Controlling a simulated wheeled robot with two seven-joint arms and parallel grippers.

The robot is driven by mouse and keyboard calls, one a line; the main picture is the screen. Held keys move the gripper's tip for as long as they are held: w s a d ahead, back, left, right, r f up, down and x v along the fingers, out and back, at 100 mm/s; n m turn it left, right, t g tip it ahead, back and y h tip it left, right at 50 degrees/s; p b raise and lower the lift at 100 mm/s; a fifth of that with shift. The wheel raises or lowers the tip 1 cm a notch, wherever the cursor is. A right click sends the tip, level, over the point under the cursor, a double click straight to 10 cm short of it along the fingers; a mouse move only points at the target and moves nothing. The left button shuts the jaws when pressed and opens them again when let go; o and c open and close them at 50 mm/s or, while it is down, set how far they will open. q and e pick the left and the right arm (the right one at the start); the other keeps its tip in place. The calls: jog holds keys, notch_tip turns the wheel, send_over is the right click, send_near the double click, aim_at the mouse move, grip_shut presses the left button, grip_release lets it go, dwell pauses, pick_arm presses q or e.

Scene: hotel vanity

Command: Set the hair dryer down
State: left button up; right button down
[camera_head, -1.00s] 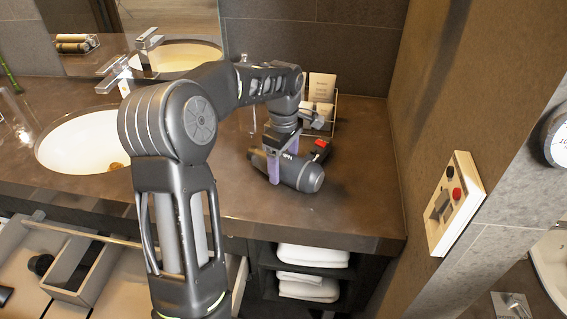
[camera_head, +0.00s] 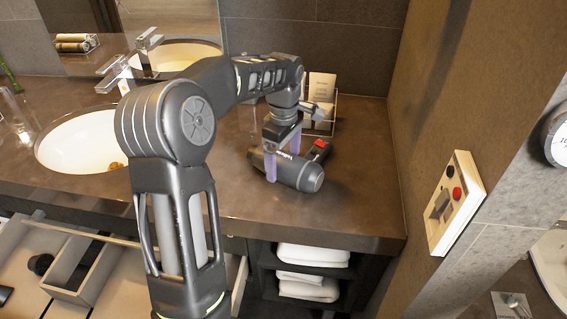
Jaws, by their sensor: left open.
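The dark grey hair dryer (camera_head: 303,177) lies on the brown countertop (camera_head: 225,200), right of the sink. A red part (camera_head: 320,144) shows just behind its barrel. My left gripper (camera_head: 281,168) reaches down from above, with its purple fingers on either side of the dryer's body. The fingers are open, and the dryer sits between them. Whether a finger touches it I cannot tell. My right gripper is not in view.
A small rack with cards (camera_head: 321,88) stands behind the dryer. The white sink (camera_head: 80,143) and its faucet are at left. An open drawer (camera_head: 60,265) is below left. A wall with a switch panel (camera_head: 455,203) bounds the right. Counter front of the dryer is clear.

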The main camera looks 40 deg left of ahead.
pick_arm(q)
notch_tip(320, 180, up, 7)
jog(key=shift+r, duration=0.2)
jog(key=shift+r+p, duration=0.8)
jog(key=shift+r, duration=0.15)
jog(key=shift+r+p, duration=0.55)
jog(key=shift+r, duration=0.05)
jog(key=shift+f, duration=0.1)
